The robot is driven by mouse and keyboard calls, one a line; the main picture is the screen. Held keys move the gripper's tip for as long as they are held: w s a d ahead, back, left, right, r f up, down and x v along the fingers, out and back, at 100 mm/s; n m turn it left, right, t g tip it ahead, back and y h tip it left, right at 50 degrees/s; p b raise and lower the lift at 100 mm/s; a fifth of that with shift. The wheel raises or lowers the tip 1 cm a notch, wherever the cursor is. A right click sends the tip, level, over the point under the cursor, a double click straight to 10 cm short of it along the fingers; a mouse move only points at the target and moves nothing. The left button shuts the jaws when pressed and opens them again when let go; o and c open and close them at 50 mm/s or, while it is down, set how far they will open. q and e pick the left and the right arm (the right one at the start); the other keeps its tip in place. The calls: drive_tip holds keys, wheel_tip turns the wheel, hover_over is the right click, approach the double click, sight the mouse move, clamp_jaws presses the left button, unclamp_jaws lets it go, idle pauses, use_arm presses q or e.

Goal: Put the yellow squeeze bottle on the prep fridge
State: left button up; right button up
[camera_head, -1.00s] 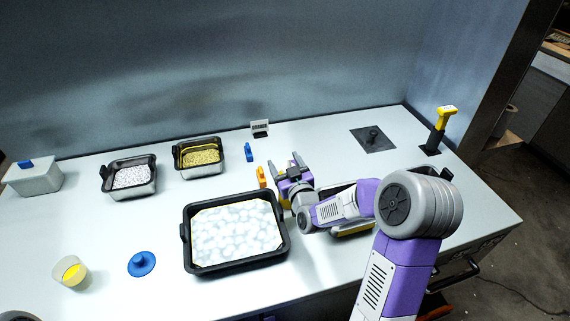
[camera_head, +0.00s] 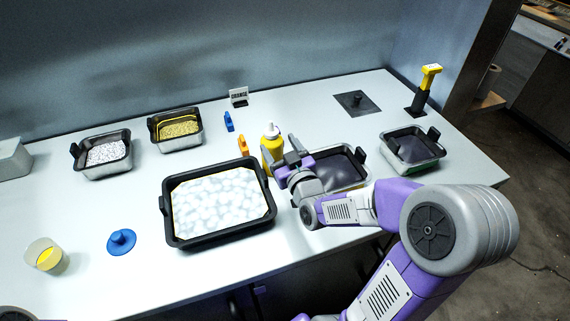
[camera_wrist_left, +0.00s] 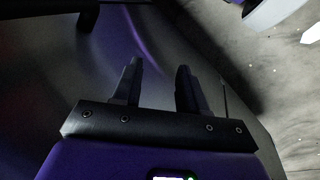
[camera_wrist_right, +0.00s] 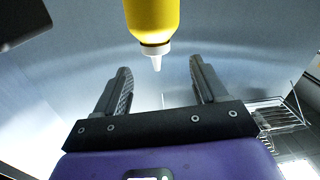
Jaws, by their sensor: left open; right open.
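The yellow squeeze bottle (camera_head: 270,155) stands upright on the pale counter (camera_head: 320,115), with its white nozzle up, between the large white-filled pan and a dark pan. In the right wrist view the bottle (camera_wrist_right: 152,18) is at the top centre, its nozzle pointing toward the gap between the fingers. My right gripper (camera_head: 281,153) is open right at the bottle; its fingers (camera_wrist_right: 160,68) show a clear gap beside the nozzle. I cannot tell if they touch the bottle. My left gripper (camera_wrist_left: 157,80) is open and empty in the left wrist view.
The large pan (camera_head: 170,222) is left of my right gripper. A dark pan (camera_head: 352,152) is beside the gripper, partly covered by it. A metal pan (camera_head: 412,168) stands further right. An orange clip (camera_head: 243,145) and a sign (camera_head: 239,96) are behind.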

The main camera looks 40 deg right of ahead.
drive_tip(key=shift+b+v, duration=1.45)
drive_tip(key=shift+b, duration=1.2)
